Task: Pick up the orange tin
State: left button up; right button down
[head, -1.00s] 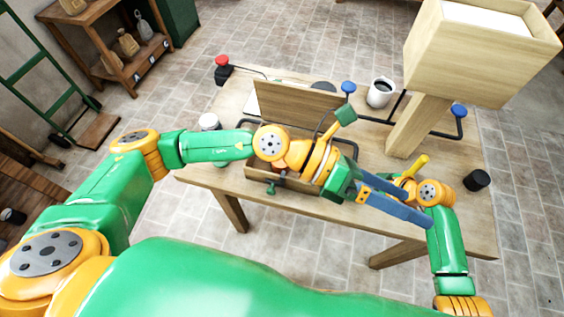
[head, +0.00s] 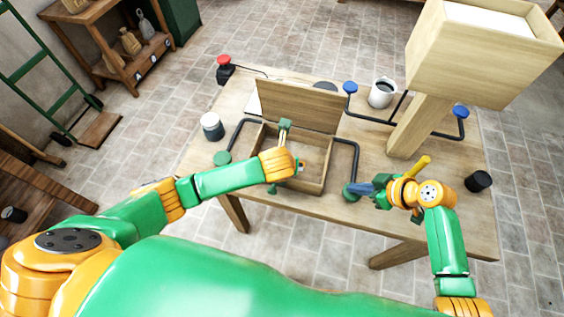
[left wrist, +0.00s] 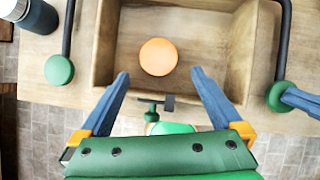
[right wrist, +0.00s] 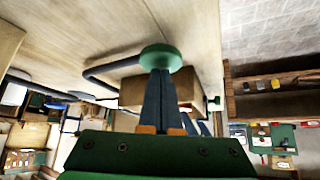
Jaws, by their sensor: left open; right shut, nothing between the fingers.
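The orange tin (left wrist: 158,57) shows from above as a round orange top in the left wrist view. It stands inside the open wooden box (head: 328,172), near its front wall. In the head view my left arm hides most or all of it. My left gripper (left wrist: 160,75) is open and empty. Its two blue fingers point toward the box, with the tin between and beyond their tips. My right gripper (head: 357,189) is shut and empty. Its fingertips (right wrist: 160,78) are at the green disc (head: 350,192) right of the box, apparently touching it.
The box lid (head: 300,105) stands raised behind. Black bars with green discs flank the box. A dark jar (head: 211,126), a mug (head: 382,93), a black cup (head: 478,181) and a wooden post with a large box (head: 480,50) stand on the table.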

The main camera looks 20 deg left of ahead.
pick_arm(q)
jog(key=x, duration=0.6)
jog(key=shift+w+a, duration=0.1)
jog(key=shift+w, duration=0.4)
jog(key=c, duration=1.5)
notch_tip(320, 180, up, 10)
jog(key=shift+r, duration=0.1)
jog(key=s, duration=1.3)
jog(key=shift+r, duration=0.4)
